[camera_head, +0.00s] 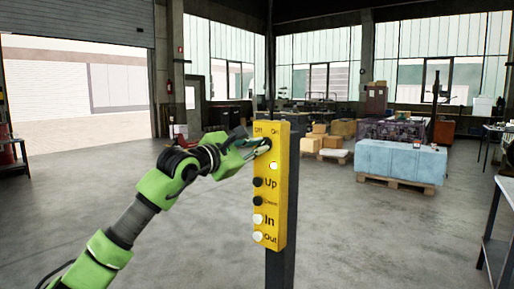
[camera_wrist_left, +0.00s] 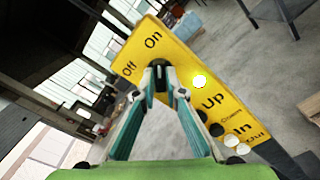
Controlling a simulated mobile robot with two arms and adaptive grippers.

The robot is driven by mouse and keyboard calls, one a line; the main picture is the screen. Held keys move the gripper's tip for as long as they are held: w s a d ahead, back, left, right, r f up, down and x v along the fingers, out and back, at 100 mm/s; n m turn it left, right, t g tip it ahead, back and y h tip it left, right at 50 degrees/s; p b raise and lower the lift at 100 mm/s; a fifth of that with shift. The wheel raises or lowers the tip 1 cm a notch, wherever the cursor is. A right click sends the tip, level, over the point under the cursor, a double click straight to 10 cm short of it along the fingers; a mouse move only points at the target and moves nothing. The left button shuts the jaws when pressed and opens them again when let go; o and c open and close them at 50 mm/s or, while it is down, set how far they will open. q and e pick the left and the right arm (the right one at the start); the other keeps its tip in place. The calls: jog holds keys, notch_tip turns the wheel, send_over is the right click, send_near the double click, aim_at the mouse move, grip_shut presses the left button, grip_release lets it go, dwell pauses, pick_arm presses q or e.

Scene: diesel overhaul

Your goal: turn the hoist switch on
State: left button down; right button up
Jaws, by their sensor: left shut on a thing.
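The yellow hoist control box (camera_head: 281,192) stands upright on a dark post in the middle of the head view. Its dark rotary switch (camera_wrist_left: 158,89) sits below the "Off" and "On" labels, and the fingers hide much of it. My left gripper (camera_head: 262,147) reaches in from the left at the top of the box. The wrist view shows both fingers of the left gripper (camera_wrist_left: 159,73) closed around the switch. A round lamp (camera_wrist_left: 199,82) below the switch looks bright pale yellow. My right gripper is in neither view.
Black "Up" and "Down" buttons (camera_head: 258,182) and white "In" and "Out" buttons (camera_head: 257,219) run down the box below the switch. A blue crate (camera_head: 388,160) on a pallet and cardboard boxes (camera_head: 343,128) stand behind. The floor around the post is clear.

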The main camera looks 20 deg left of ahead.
pick_arm(q)
jog(key=c, duration=2.1)
grip_release()
jog(key=v, duration=1.2)
